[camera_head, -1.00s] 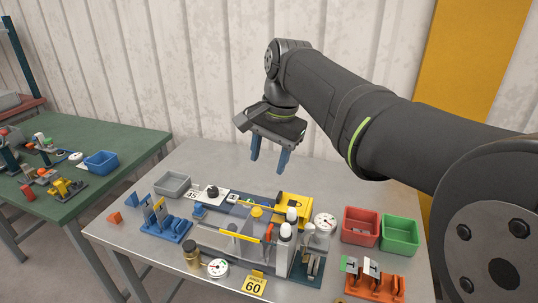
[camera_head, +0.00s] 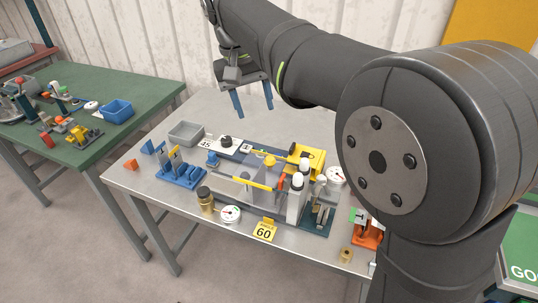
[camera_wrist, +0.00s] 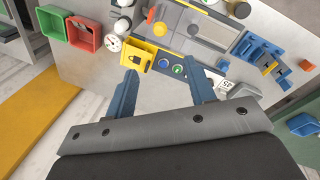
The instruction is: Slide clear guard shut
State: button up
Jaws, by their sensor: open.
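The clear guard (camera_head: 236,168) is a see-through panel over the middle of the panel bender (camera_head: 318,226) on the grey bench. A yellow bar (camera_head: 253,183) runs along the guard's front side, and a yellow knob (camera_head: 269,160) shows near its back. The guard's exact edges are hard to make out. My gripper (camera_head: 254,113) is open and empty, with blue fingers pointing down, above the back of the bench and behind the bender. In the wrist view my gripper (camera_wrist: 163,70) has its fingers apart, with the bender beyond them.
A yellow block (camera_head: 305,160) and a dial (camera_head: 336,176) stand at the bender's right. White-topped posts (camera_head: 296,195) rise at its right front. A blue fixture (camera_head: 181,170) and grey bin (camera_head: 186,133) lie left. Red (camera_wrist: 83,37) and green (camera_wrist: 50,22) bins show in the wrist view.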

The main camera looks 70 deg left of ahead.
aim_at(269, 157)
jog(key=w+f, duration=0.1)
jog(key=f, duration=0.4)
jog(key=w+f, duration=0.1)
jog(key=f, duration=0.5)
jog(key=w+f, duration=0.1)
jog(key=f, duration=0.4)
jog(key=shift+w+d+f, duration=0.1)
jog(key=shift+d+f, duration=0.15)
jog(key=shift+d, duration=0.1)
grip_shut()
